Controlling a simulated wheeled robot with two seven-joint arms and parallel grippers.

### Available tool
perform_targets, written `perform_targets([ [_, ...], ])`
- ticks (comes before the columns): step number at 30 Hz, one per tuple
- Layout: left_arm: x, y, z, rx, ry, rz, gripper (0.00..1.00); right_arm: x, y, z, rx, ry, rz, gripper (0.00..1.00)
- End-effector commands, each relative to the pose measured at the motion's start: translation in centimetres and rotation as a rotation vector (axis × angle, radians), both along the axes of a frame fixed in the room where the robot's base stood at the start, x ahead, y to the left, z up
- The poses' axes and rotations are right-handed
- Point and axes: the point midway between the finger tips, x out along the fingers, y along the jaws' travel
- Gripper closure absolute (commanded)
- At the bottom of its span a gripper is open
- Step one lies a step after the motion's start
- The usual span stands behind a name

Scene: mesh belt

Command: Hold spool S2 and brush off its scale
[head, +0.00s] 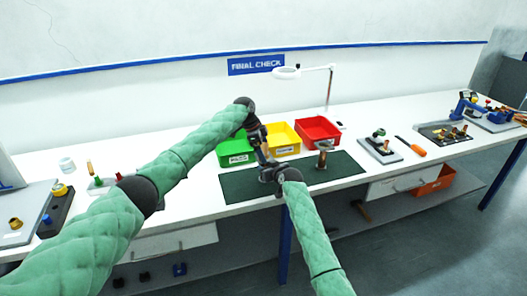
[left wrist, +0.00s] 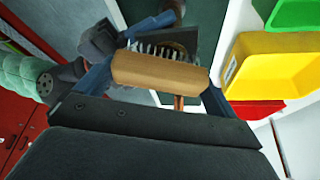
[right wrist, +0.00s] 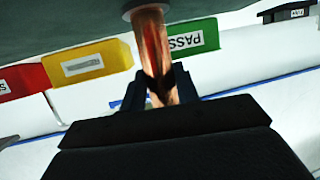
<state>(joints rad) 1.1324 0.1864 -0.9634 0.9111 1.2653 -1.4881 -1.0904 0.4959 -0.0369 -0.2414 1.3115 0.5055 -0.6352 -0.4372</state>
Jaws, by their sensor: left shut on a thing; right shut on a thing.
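My left gripper (left wrist: 160,85) is shut on a wooden brush (left wrist: 158,70), which lies across its jaws in the left wrist view with pale bristles on its far side. My right gripper (right wrist: 155,90) is shut on a copper spool (right wrist: 160,62). The spool has a grey flange and a dark reddish patch on its tube; no S2 mark is readable. The brush is close to the spool in my right gripper; contact cannot be told. In the head view, both grippers meet above the green mat (head: 240,187), and the arms hide most of the spool. Another spool (head: 322,155) stands on the mat.
Green (head: 236,158), yellow (head: 283,148) and red (head: 317,131) bins stand behind the mat. A magnifier lamp (head: 331,85) rises behind them. A fixture (head: 380,148) and an orange-handled tool (head: 412,147) lie to the right. The mat's right part is mostly clear.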

Motion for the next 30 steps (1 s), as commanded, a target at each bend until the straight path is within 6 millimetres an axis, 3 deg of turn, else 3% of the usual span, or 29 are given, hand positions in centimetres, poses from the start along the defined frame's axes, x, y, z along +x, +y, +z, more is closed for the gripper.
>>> perform_targets([
  [24,2.6,-0.3,-0.2,-0.001,0.001,0.0,0.24,0.0,-0.1,0.0,0.0,0.0,-0.001,0.96],
  [30,2.2,-0.2,-0.3,-0.001,0.001,-0.003,0.24,0.0,-0.1,0.0,0.0,-0.001,-0.001,0.96],
])
